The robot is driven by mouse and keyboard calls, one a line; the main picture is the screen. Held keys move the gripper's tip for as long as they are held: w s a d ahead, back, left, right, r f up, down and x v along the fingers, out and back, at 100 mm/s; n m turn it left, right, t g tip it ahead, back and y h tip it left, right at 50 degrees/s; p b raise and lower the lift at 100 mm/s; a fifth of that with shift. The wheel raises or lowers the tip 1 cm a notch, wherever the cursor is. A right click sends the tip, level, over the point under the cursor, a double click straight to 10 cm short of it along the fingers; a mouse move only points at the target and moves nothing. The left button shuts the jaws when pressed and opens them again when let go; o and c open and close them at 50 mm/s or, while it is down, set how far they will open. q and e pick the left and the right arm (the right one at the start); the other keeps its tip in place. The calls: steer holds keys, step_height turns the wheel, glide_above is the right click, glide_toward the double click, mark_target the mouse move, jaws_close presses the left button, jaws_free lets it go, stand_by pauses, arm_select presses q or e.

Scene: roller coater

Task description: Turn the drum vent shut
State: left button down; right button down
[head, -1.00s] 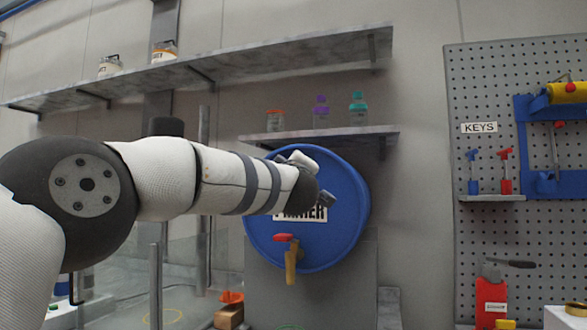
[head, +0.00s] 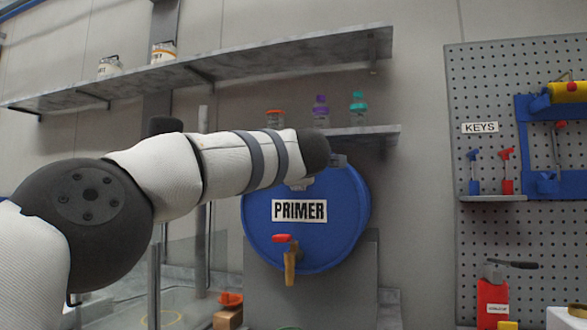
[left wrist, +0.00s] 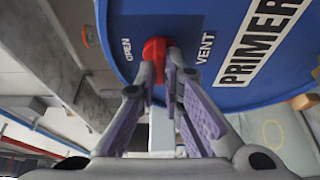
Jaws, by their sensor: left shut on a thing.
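The blue drum (head: 340,225) lies on its side with a PRIMER label on its round face. In the left wrist view, the red vent knob (left wrist: 154,49) sits on the blue face (left wrist: 215,20), between the words OPEN and VENT. My left gripper (left wrist: 161,66) is shut on the vent knob, one finger on each side of it. In the head view, my left arm's wrist hides the vent knob near the drum's top edge. My right gripper is in neither view.
A tap with a red handle (head: 282,238) sticks out low on the drum face. A short shelf (head: 350,133) with several small bottles is just above the drum. A pegboard (head: 490,120) stands at the right.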

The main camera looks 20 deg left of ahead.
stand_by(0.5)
arm_select(q)
steer(key=c, duration=1.7)
jaws_free()
steer(key=shift+v, duration=5.95)
